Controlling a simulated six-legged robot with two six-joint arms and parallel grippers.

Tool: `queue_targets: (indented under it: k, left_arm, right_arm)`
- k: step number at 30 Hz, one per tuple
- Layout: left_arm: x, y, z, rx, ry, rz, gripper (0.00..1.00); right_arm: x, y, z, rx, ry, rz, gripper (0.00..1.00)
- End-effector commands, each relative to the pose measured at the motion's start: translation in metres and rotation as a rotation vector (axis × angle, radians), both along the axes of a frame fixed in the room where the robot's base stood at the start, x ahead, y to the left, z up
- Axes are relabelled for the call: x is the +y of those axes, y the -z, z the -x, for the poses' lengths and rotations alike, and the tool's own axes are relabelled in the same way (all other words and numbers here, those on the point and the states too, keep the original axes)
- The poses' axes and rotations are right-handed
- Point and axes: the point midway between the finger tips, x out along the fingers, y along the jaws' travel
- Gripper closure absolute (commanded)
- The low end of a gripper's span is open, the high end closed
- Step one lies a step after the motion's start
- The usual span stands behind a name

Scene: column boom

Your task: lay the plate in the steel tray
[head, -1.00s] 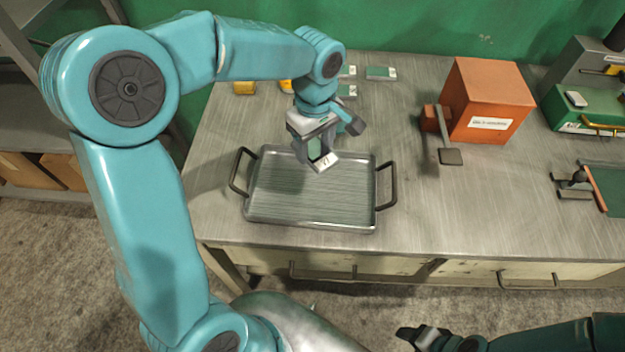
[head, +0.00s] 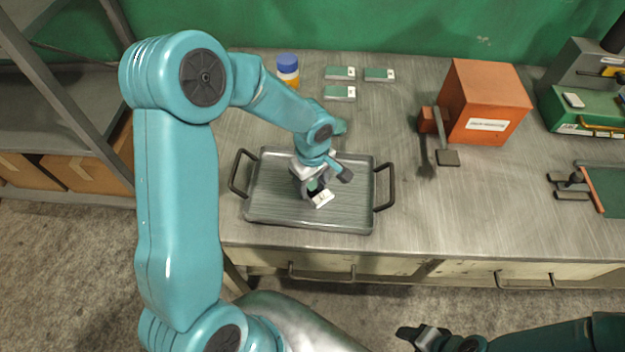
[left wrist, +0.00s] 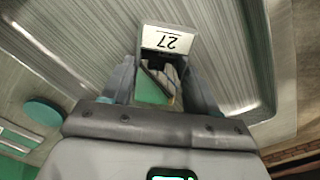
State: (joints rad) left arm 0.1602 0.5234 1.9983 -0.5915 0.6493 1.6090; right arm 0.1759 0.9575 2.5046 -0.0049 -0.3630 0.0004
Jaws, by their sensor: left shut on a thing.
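The plate is small and green, with a white label end (head: 322,200) that reads "27" in the left wrist view (left wrist: 168,40). My left gripper (head: 312,188) is shut on it over the middle of the steel tray (head: 270,213). The fingers hide part of the plate, and I cannot tell whether it touches the tray floor. The tray is shallow, with a dark handle at each side, and lies on the bench; its ribbed floor fills much of the wrist view (left wrist: 85,35). My right gripper (head: 418,335) is at the bottom edge, away from the bench; its jaw state is unclear.
Several similar green plates (head: 340,93) lie behind the tray near a blue-capped bottle (head: 288,70). An orange box (head: 485,100) with a dark-handled lever (head: 445,140) stands to the right. Bare bench (head: 440,210) lies right of the tray.

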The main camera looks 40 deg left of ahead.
Motion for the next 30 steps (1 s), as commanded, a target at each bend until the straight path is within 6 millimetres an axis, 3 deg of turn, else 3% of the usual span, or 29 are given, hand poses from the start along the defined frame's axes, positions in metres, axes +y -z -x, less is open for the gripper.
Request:
queue_targets:
  k: [7, 8, 9, 22, 30]
  left_arm:
    - [0.0, 0.003, -0.001, -0.002, 0.0, 0.0, 0.99]
    - [0.0, 0.002, 0.0, -0.001, 0.001, 0.0, 0.31]
    - [0.0, 0.002, 0.0, -0.001, 0.001, 0.0, 0.18]
    - [0.0, -0.007, -0.001, -0.003, 0.0, -0.001, 0.15]
    - [0.0, -0.068, -0.002, -0.008, -0.001, -0.001, 0.15]
  right_arm:
    - [0.0, 0.006, 0.0, 0.0, 0.0, 0.0, 0.41]
    - [0.0, 0.004, 0.0, 0.0, 0.0, 0.0, 0.41]
    - [0.0, 0.004, 0.0, 0.0, 0.0, 0.0, 0.41]
    - [0.0, 0.0, 0.0, 0.0, 0.0, 0.0, 0.41]
    - [0.0, 0.004, 0.0, 0.0, 0.0, 0.0, 0.41]
